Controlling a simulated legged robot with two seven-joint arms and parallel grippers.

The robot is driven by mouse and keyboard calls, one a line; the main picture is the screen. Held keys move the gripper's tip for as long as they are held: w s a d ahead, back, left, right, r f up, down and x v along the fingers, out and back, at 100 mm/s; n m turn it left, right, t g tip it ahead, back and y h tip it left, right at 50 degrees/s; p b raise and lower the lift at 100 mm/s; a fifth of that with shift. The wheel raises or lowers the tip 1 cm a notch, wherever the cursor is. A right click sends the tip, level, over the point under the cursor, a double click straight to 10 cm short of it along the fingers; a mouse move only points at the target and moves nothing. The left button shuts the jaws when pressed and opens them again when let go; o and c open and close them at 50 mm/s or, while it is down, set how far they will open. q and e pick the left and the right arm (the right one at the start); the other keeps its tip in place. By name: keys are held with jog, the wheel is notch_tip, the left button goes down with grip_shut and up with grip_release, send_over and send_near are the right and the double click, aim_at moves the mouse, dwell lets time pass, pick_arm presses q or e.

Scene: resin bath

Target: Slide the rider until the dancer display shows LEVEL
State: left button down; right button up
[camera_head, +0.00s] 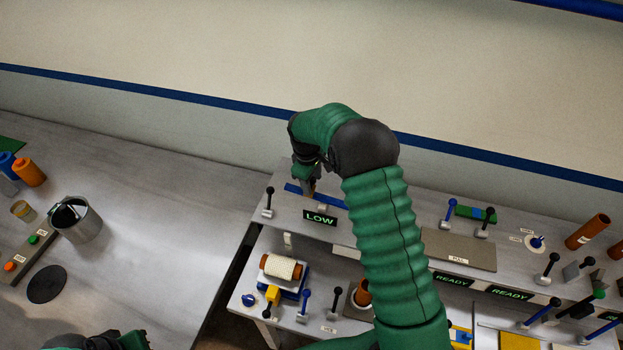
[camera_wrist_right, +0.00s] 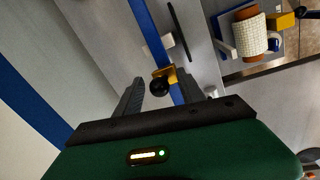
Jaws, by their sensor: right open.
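The dancer display (camera_head: 319,217) reads LOW in green letters on the upper shelf. Just behind it a blue rail (camera_head: 331,201) runs along the shelf. The rider is a yellow block (camera_wrist_right: 170,73) with a black knob (camera_wrist_right: 160,86) on the blue rail (camera_wrist_right: 148,32) in the right wrist view. My right gripper (camera_wrist_right: 158,90) is open, with the knob between its two fingers and a visible gap to the left finger. In the head view my right gripper (camera_head: 309,188) hangs over the rail and hides the rider. My left gripper (camera_head: 105,341) is partly visible at the bottom left edge.
A black-knobbed lever (camera_head: 268,202) stands left of the rail. A white roll (camera_head: 283,267) sits on the lower shelf. Several levers and READY displays (camera_head: 454,279) fill the right. A metal pot (camera_head: 82,220) and bottles stand on the left table.

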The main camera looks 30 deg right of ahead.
jog(key=shift+c, duration=0.5)
jog(key=shift+d, duration=0.1)
grip_shut()
jog(key=shift+w+r, duration=0.1)
dwell(0.6)
